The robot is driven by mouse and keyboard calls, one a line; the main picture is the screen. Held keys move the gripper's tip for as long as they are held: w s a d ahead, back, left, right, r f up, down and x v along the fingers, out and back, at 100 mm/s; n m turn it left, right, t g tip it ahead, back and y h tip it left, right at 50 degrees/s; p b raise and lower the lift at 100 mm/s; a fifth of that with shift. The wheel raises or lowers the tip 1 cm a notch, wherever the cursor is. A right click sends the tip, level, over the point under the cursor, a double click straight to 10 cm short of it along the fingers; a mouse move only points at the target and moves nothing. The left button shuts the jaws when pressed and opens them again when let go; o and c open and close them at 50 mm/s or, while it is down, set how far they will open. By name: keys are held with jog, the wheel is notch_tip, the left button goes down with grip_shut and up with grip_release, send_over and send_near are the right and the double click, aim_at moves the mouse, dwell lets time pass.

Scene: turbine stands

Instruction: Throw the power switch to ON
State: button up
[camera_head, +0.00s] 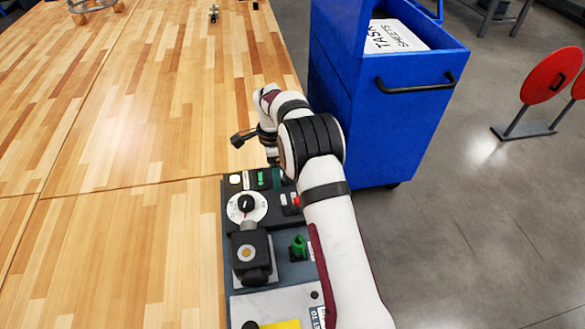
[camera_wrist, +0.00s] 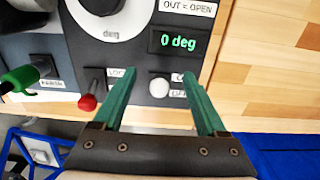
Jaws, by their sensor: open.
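The control panel (camera_head: 226,215) lies at the right edge of the wooden table. In the wrist view, a small white-capped switch (camera_wrist: 159,87) stands beside a label partly hidden by my right finger; the letters "O" and "OF" show, so it looks like the power switch. Its tilt is hard to tell from above. My gripper (camera_wrist: 141,74) is open and empty, its teal fingers over the panel on either side of the white switch, the right one closer. A red-tipped lever (camera_wrist: 87,102) by a partly hidden label sits beside the left finger.
A display (camera_wrist: 180,41) reads "0 deg" beside a round dial (camera_head: 246,207). A green handle (camera_head: 299,246) and a black boxy unit (camera_head: 250,255) stand on the panel. A blue cart (camera_head: 340,110) stands close on the right.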

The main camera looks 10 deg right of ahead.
jog(key=shift+r, duration=0.1)
jog(key=shift+r, duration=3.4)
jog(key=s+d+r+n, duration=0.1)
jog(key=s+r+n, duration=0.2)
jog(key=s+r, duration=0.4)
jog(key=s+r+n, duration=0.3)
jog(key=s+r, duration=0.2)
jog(key=s, duration=0.5)
jog(key=s+f+n+y, duration=0.1)
jog(key=s+f+n, duration=0.2)
jog(key=s, duration=1.9)
jog(key=n, duration=0.3)
jog(key=shift+s+a+y, duration=0.15)
jog(key=shift+y, duration=0.25)
